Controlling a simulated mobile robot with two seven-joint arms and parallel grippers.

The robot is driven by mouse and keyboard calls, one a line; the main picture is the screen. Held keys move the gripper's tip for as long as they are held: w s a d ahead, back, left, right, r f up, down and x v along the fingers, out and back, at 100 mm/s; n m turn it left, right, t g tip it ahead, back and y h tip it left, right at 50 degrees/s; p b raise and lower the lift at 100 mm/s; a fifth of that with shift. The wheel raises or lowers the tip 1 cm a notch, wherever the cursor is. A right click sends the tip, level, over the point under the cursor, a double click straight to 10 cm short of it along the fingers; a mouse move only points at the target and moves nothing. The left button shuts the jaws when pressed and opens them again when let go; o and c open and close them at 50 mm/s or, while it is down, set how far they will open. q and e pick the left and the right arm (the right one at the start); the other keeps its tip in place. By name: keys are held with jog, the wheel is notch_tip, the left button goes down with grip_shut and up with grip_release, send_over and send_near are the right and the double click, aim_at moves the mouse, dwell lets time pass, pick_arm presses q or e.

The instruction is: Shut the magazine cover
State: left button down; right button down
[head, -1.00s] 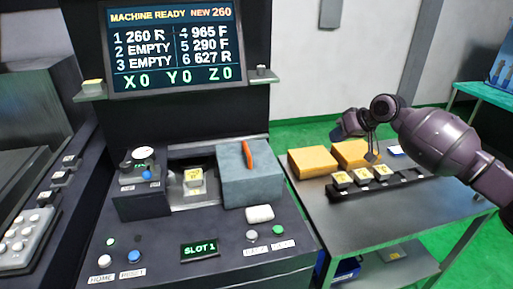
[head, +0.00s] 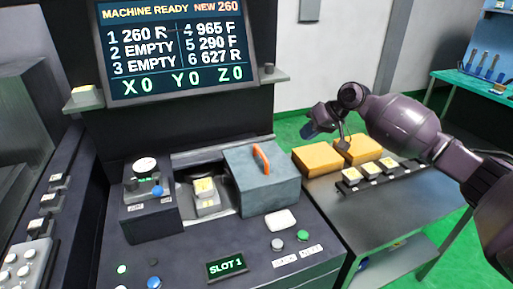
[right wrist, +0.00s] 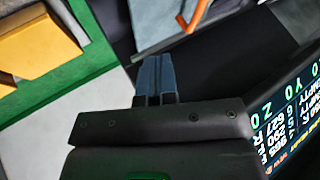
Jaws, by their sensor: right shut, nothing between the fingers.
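The magazine cover (head: 268,192) is a grey-blue box with an orange handle (head: 262,158) on top. It sits at the right of the magazine opening (head: 225,206) on the machine's console. The opening is uncovered at its left, where a holder with a yellow-topped piece (head: 204,188) shows. My right gripper (head: 308,131) is shut and empty, up and to the right of the handle, apart from it. In the right wrist view its fingers (right wrist: 156,76) are together, with the orange handle (right wrist: 195,17) beyond them at the top. My left gripper is out of view.
A screen (head: 175,48) stands behind the console. A dial unit (head: 150,205) is left of the opening. A white pad (head: 281,220) and buttons lie in front of the cover. On the right table are yellow blocks (head: 318,160) and a rack of pieces (head: 372,175).

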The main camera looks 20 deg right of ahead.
send_near(271, 163)
jog(key=w+f, duration=0.1)
jog(key=w, duration=0.1)
jog(key=w+a+f, duration=0.1)
jog(key=w+f, duration=0.1)
jog(key=a, duration=0.3)
jog(key=shift+w+r+p, duration=0.1)
jog(key=shift+r+p, duration=0.2)
jog(key=shift+p, duration=0.1)
jog(key=shift+a, duration=0.45)
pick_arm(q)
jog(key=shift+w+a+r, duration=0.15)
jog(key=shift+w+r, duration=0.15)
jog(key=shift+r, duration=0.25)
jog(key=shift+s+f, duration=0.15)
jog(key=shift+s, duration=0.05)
